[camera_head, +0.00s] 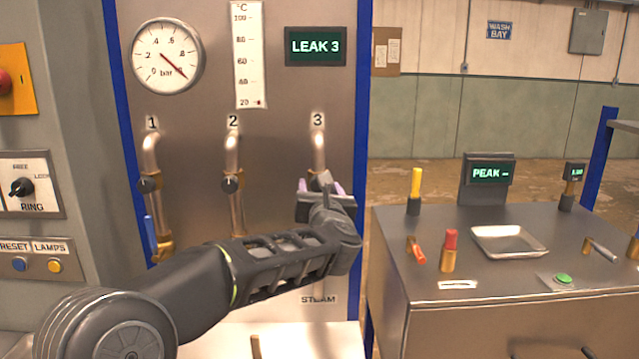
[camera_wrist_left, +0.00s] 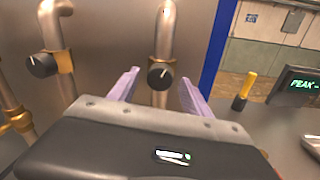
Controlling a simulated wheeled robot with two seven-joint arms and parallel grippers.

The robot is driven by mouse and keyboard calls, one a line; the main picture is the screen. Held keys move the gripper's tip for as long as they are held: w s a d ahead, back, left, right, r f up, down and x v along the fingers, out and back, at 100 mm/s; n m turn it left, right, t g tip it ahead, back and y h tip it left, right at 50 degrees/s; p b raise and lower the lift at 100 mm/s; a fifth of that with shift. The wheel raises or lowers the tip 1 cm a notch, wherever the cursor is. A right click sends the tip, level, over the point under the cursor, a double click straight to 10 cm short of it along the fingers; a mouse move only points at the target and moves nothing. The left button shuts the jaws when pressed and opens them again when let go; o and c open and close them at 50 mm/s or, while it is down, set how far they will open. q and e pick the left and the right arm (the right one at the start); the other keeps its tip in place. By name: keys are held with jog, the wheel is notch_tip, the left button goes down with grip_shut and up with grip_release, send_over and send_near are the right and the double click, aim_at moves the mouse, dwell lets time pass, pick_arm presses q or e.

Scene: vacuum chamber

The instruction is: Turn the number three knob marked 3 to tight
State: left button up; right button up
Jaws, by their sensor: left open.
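The number three knob (camera_wrist_left: 161,75) is a dark round knob with a light pointer mark, on the copper pipe under the label 3 (camera_head: 318,119). In the head view my gripper mostly hides this knob. My left gripper (camera_head: 320,188) is open in front of it. In the left wrist view its two pale purple fingers (camera_wrist_left: 160,90) stand to either side of the knob, apart from it. The green display (camera_head: 316,46) reads LEAK 3. My right gripper is in neither view.
Knob 2 (camera_head: 230,184) and knob 1 (camera_head: 149,184) are on pipes to the left. A blue-handled valve (camera_head: 152,232) is below knob 1. A metal bench (camera_head: 430,268) with a tray (camera_head: 508,241) and small tools stands at the right. A pressure gauge (camera_head: 168,56) is above.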

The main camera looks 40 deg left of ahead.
pick_arm(q)
jog(key=shift+w+a, duration=0.15)
grip_shut()
dwell(0.6)
